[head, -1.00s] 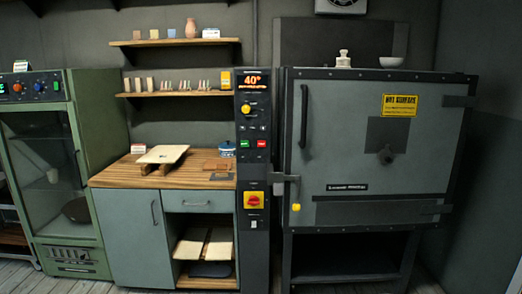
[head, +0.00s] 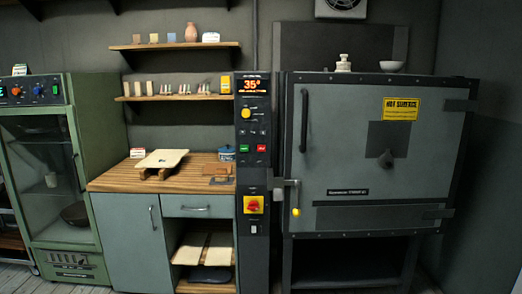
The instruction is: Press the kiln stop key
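The kiln (head: 345,160) is a large grey box with a shut door and a yellow "HOT SURFACE" label, on the right of the head view. Its dark control column (head: 254,185) stands at its left side. The display (head: 253,86) on the column reads 35° in orange. Below it are a yellow knob (head: 246,113), a green key (head: 246,149) and a red key (head: 261,148). Lower down is a red rotary switch on a yellow plate (head: 253,204). Lettering on the keys is too small to read. Neither of my grippers is in view.
A wooden-topped counter (head: 110,184) with a board on it stands left of the column. A green glass-fronted cabinet (head: 88,140) is at far left. Shelves (head: 175,97) with small pieces hang above the counter. A latch handle with a yellow tip (head: 295,212) sticks out beside the column.

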